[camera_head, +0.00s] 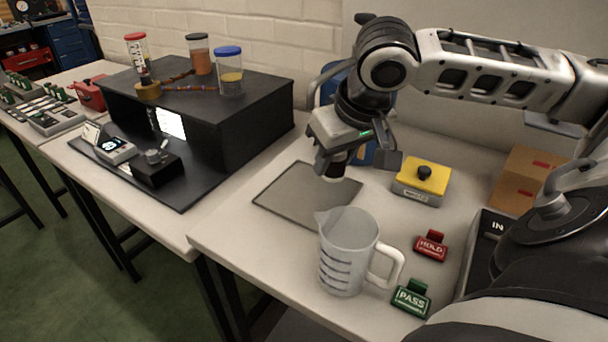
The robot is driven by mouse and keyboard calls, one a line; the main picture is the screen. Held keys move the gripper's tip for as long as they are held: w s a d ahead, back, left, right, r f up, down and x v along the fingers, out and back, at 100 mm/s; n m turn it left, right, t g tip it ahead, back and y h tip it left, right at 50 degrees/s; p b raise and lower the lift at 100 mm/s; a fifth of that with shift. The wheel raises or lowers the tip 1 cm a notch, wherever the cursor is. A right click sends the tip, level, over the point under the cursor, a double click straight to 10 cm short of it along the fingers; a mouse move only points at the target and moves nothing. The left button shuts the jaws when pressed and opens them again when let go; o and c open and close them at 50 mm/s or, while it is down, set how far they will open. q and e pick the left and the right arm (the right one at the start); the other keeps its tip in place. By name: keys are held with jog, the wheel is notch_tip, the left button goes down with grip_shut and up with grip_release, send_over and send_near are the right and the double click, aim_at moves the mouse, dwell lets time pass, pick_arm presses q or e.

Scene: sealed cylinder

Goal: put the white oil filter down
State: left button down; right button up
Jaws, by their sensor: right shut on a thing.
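My right gripper (357,163) comes in from the right and points down above the far right part of the grey mat (290,200). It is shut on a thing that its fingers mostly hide. A small pale part of the white oil filter (341,178) seems to show under the fingers. I cannot tell whether it touches the mat. The left gripper is not in view.
A clear measuring jug (345,250) stands in front of the mat. A yellow button box (422,182), a red HOLD sign (431,246) and a green PASS sign (411,298) are to the right. A black booth (240,125) stands left. The mat's left part is clear.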

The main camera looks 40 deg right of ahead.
send_near(306, 188)
jog(key=shift+w+f, duration=0.75)
jog(key=shift+w, duration=0.15)
jog(key=shift+w+f, duration=0.2)
jog(key=shift+f, duration=0.05)
jog(key=shift+w+d+f, duration=0.15)
jog(key=shift+f, duration=1.5)
jog(key=shift+f, duration=0.1)
jog(key=o, duration=1)
jog(key=shift+f, duration=0.1)
jog(key=shift+c, duration=0.2)
